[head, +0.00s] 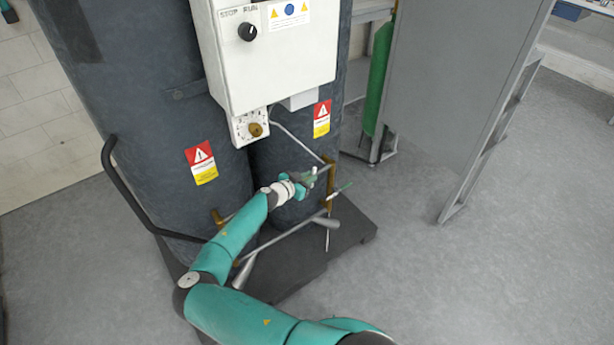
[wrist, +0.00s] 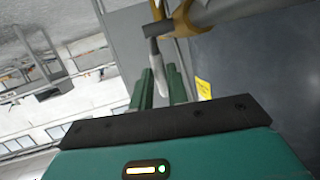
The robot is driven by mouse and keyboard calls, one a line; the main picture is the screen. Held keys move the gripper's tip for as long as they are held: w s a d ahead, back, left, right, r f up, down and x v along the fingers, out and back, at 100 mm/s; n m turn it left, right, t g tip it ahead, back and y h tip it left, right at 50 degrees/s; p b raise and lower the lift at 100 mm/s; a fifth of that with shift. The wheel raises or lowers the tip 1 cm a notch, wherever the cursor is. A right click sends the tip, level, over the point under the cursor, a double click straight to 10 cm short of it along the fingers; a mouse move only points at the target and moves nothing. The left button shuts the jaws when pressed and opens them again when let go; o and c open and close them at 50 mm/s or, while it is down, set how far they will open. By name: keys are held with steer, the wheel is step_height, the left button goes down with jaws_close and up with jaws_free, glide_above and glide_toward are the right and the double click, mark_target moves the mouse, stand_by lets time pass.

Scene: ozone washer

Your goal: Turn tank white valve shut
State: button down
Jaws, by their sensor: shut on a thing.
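The white valve handle (wrist: 162,72) shows in the wrist view as a pale lever on a dark stem. It lies between the two green fingers of my gripper (wrist: 161,88), which is shut on it. In the head view my gripper (head: 312,177) is beside the brass pipe (head: 330,178) at the front of the right tank (head: 283,165). The handle is too small and too covered by the gripper to make out clearly there. The wrist view also shows a brass fitting (wrist: 182,20) and a grey pipe just beyond the handle.
A white control box (head: 275,60) hangs above. A black bent rail (head: 120,185) is at left. A green cylinder (head: 378,80) and grey cabinet (head: 450,80) stand right. Floor at lower right is clear.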

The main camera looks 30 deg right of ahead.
mark_target(313, 169)
stand_by(0.3)
steer(key=c, duration=1.6)
jaws_free()
steer(key=shift+r, duration=0.1)
step_height(313, 169, up, 3)
steer(key=shift+r, duration=0.1)
steer(key=s+a+r, duration=0.2)
steer(key=s+r, duration=0.1)
steer(key=s, duration=0.1)
steer(key=s+a+r, duration=0.2)
steer(key=s+r, duration=0.1)
steer(key=s, duration=0.1)
steer(key=s+a+r, duration=0.2)
steer(key=s+r, duration=0.1)
steer(key=s, duration=0.1)
steer(key=shift+s+a+r, duration=0.2)
steer(key=shift+s+r, duration=0.1)
